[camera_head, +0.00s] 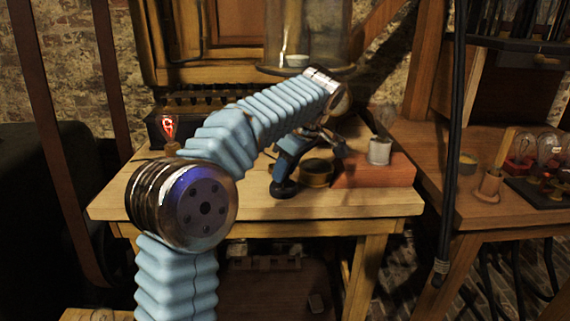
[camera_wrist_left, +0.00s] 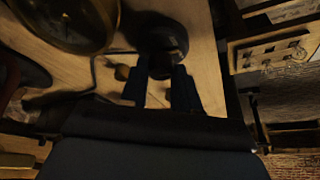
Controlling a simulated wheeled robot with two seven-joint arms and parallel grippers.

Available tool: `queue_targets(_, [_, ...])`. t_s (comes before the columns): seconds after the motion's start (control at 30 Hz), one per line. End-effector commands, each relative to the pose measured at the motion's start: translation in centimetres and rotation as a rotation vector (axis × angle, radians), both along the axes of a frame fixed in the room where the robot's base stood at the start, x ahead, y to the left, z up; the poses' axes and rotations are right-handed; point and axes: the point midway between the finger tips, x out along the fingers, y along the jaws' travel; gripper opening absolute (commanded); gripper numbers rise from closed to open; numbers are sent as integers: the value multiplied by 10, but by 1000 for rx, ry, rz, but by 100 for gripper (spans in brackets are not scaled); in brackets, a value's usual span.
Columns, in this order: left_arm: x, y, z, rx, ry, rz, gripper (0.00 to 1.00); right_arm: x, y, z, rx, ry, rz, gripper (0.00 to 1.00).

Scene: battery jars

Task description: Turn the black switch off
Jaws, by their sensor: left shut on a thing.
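The black switch (camera_head: 284,189) has a dark round base and stands on the wooden table near its front edge. It also shows in the left wrist view (camera_wrist_left: 165,38), straight ahead of the fingers. My left gripper (camera_head: 289,165) reaches down over the switch from behind the blue-sleeved arm. In the left wrist view the gripper's two fingers (camera_wrist_left: 162,80) are shut on the switch's upper part. The fingers hide that part, so its lever position cannot be told. My right gripper is in neither view. A small bulb (camera_head: 168,127) glows red at the table's left back.
A brass round dish (camera_head: 316,173) stands close to the right of the switch. A grey metal cup (camera_head: 379,151) stands on a reddish block (camera_head: 372,174) farther right. A glass jar (camera_head: 305,35) stands behind. The table's front left (camera_head: 250,207) is clear.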

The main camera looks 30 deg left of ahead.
Motion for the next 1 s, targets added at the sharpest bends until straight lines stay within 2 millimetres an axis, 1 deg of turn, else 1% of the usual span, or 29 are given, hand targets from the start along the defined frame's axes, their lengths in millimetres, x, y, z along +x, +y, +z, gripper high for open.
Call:
queue_targets(0.6, [5, 1, 1, 3, -5, 573, 0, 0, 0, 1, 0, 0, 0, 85])
queue_targets(0.8, [5, 1, 1, 4, -6, 719, 0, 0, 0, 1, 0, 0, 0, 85])
queue_targets(1.0, [5, 2, 1, 2, -6, 817, 0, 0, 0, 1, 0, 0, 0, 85])
